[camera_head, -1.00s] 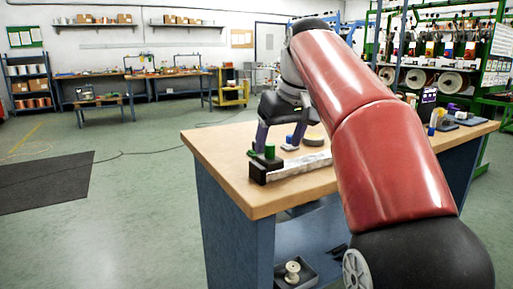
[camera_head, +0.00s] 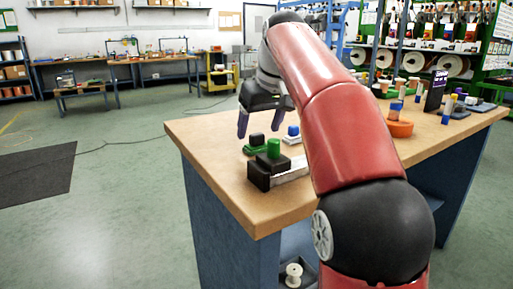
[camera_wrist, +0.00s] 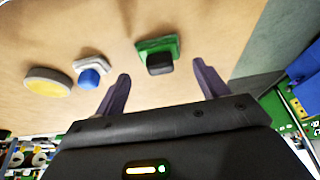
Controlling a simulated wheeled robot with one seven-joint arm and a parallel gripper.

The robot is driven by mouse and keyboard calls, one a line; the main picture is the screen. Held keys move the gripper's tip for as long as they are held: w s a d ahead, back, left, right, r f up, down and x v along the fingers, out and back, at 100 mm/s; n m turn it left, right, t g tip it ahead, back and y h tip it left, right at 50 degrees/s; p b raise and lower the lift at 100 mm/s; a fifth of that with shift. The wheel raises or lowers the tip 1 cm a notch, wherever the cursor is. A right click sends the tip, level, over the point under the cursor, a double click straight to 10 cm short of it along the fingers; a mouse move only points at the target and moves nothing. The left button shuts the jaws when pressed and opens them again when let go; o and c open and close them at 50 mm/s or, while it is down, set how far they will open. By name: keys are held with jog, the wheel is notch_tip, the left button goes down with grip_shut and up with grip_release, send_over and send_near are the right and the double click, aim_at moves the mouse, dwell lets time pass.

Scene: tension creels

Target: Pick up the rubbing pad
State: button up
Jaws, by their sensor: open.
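A green pad with a black block-shaped grip, which looks like the rubbing pad (camera_head: 249,149), lies flat on the wooden bench. It also shows in the wrist view (camera_wrist: 156,47), beyond my fingertips and roughly between their lines. My gripper (camera_head: 264,117) is above the bench near this pad, with its two purple fingers spread. In the wrist view my gripper (camera_wrist: 161,72) is empty, and the fingers do not appear to touch the pad.
A white block with a blue knob (camera_wrist: 90,76) and a yellow-topped disc (camera_wrist: 48,86) lie beside the pad. A black block with a green cylinder (camera_head: 262,175) stands at the bench's front with a pale bar. An orange ring (camera_head: 399,129) lies to the right. The bench top's (camera_head: 213,160) left side is clear.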

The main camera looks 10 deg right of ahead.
aim_at(257, 134)
jog(key=x, duration=0.3)
jog(key=shift+w+f+b, duration=0.1)
jog(key=shift+f+b, duration=0.05)
jog(key=shift+b, duration=0.2)
jog(key=c, duration=0.9)
jog(key=shift+c, duration=0.2)
notch_tip(257, 134, up, 10)
jog(key=p, duration=0.5)
jog(key=o, duration=0.3)
jog(key=shift+c, duration=0.8)
